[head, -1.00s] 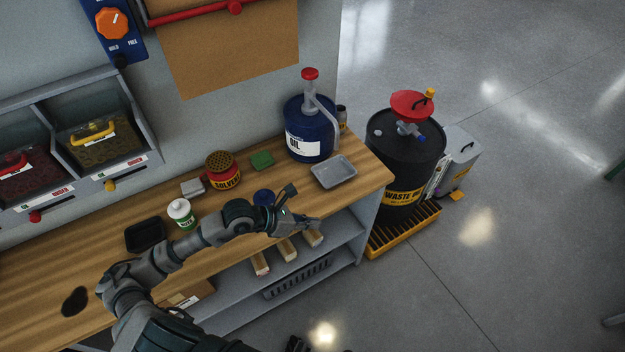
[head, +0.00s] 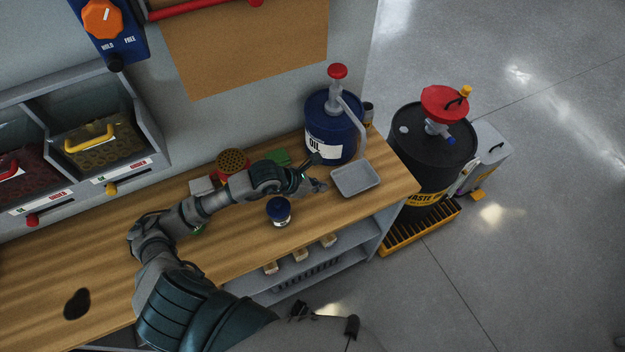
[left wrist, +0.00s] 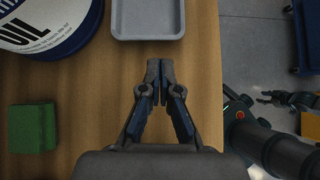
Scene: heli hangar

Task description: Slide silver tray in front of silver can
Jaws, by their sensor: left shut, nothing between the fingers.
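The silver tray (head: 356,179) lies on the wooden bench near its right end, in front of the blue oil can. Its near part shows at the top of the left wrist view (left wrist: 148,22). A small grey can (head: 368,112), likely the silver can, stands behind and right of the oil can, mostly hidden. My left gripper (head: 322,186) is shut and empty, just left of the tray. In the left wrist view its fingertips (left wrist: 160,70) point at the tray's near edge, with a gap. My right gripper (left wrist: 275,98) is small and dark; its finger state is unclear.
The blue oil can (head: 331,128) stands behind the tray. A green block (head: 279,157) and red solvent can (head: 233,162) are behind my left arm. A blue-lidded jar (head: 279,211) stands in front of it. Bare bench (head: 395,190) lies right of the tray.

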